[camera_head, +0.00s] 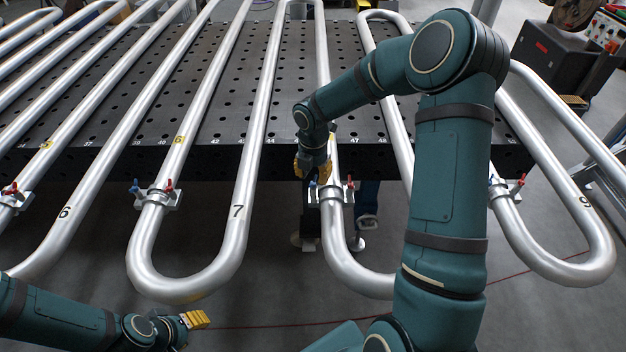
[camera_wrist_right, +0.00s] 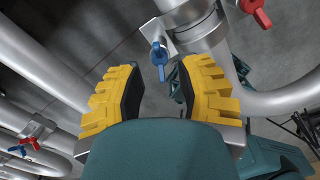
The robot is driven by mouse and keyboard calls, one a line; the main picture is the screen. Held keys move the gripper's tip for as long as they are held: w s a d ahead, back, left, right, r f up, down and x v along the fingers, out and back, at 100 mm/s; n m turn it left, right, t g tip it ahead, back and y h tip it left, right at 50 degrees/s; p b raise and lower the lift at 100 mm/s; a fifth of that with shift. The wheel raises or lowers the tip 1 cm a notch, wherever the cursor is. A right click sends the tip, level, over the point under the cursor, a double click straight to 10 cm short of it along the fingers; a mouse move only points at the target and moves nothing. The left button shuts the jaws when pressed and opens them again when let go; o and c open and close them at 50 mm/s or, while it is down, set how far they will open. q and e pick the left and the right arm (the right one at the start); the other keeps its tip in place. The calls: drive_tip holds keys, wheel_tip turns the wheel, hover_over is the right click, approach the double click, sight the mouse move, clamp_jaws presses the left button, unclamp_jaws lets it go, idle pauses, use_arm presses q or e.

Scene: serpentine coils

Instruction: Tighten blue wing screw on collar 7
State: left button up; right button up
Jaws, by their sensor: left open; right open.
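A metal collar (camera_head: 338,192) clamps a pipe in the middle of the head view, with a red wing screw (camera_head: 350,186). My right gripper (camera_head: 312,177) is open at its left side and hides its blue screw there. In the right wrist view the blue wing screw (camera_wrist_right: 158,56) stands just beyond and between the right gripper's open yellow fingertips (camera_wrist_right: 163,70), apart from both. The number 7 is on the right leg of the U-bend whose left leg carries another collar (camera_head: 158,196) with a blue wing screw (camera_head: 136,187). My left gripper (camera_head: 197,320) is open and empty.
A dark perforated table (camera_head: 255,130) lies under the rows of silver pipes. Another collar (camera_head: 507,190) is at right, beside my right arm, which hides part of the pipes. Pipe bends overhang the front edge, with open floor below. A red cable (camera_head: 270,326) crosses the floor.

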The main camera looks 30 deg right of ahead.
drive_tip(key=shift+f, duration=1.1)
clamp_jaws()
